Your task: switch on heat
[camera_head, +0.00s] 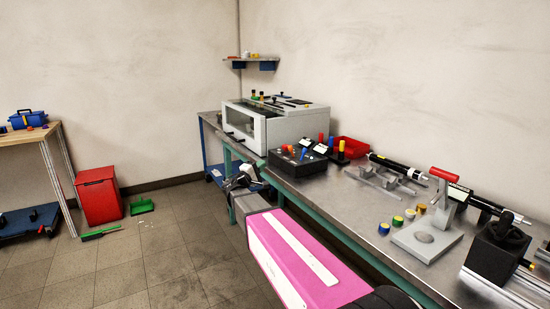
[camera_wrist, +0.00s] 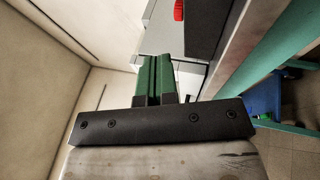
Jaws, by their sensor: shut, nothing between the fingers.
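My gripper (camera_head: 243,178) is beside the front edge of the metal bench, in front of and below the grey machine. In the wrist view its two green fingers (camera_wrist: 154,76) are together with nothing between them. The grey machine (camera_head: 285,128) has a windowed front and several coloured knobs on top. A black control box (camera_head: 296,163) with blue, orange and red knobs stands on the bench nearer to me. A red part (camera_wrist: 178,10) shows at the top of the wrist view. I cannot tell which control is the heat switch. My gripper touches none of them.
The metal bench (camera_head: 352,205) runs along the wall. It holds a red tray (camera_head: 351,147), a red-handled press (camera_head: 435,215) and several coloured discs. A red bin (camera_head: 98,196) and green dustpan (camera_head: 142,206) stand on the floor to the left. Floor left of the bench is mostly free.

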